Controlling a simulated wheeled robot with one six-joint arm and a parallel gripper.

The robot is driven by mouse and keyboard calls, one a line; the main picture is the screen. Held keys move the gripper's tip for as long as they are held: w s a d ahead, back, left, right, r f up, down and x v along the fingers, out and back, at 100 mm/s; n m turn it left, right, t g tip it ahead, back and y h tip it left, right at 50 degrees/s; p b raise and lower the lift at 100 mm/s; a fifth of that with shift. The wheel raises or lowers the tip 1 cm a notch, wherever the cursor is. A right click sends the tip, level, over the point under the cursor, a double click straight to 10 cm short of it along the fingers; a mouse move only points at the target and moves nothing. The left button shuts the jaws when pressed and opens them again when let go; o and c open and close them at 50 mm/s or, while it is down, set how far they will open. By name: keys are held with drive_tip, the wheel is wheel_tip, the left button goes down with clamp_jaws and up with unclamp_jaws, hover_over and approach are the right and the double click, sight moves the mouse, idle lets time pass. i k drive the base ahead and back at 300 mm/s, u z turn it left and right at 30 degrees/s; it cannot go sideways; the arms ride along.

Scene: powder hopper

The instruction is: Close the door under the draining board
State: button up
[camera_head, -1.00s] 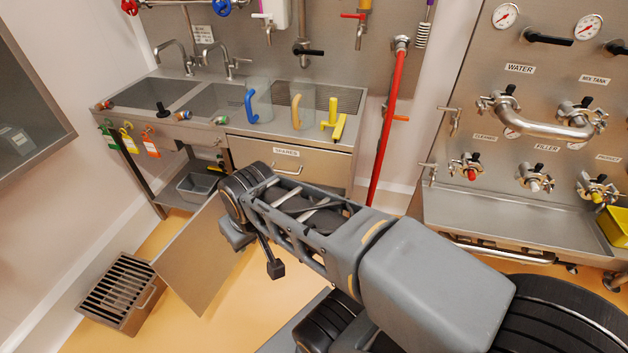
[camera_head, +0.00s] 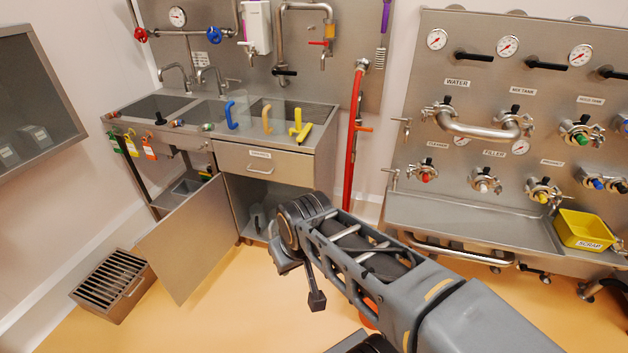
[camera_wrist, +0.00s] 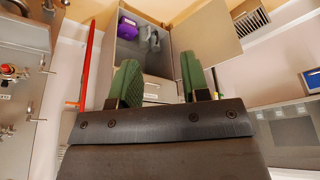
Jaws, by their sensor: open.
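The cupboard door (camera_head: 190,240) under the draining board (camera_head: 325,112) is a flat steel panel. It stands wide open, hinged at the left of the opening and swung out to the left. The open cupboard (camera_head: 236,200) sits below a drawer (camera_head: 285,165). In the wrist view the door (camera_wrist: 207,38) shows beyond the right finger, beside the opening. My gripper (camera_wrist: 158,62) has two green fingers, apart and empty. It is in front of the cupboard, apart from the door as far as I can tell. In the head view my arm hides part of the opening.
A slatted metal box (camera_head: 112,285) stands on the floor left of the door. A red hose (camera_head: 352,150) hangs right of the cupboard. A valve panel with a yellow scrap bin (camera_head: 585,230) is at the right. A purple item (camera_wrist: 128,28) is inside the cupboard. Floor before the door is clear.

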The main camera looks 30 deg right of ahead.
sight(183, 249)
drive_tip(key=z, duration=0.4)
drive_tip(key=k, duration=0.45)
drive_tip(key=u, duration=1.95)
drive_tip(key=i, duration=2.5)
drive_tip(key=z, duration=1.45)
drive_tip(key=i, duration=0.65)
drive_tip(key=z, duration=0.65)
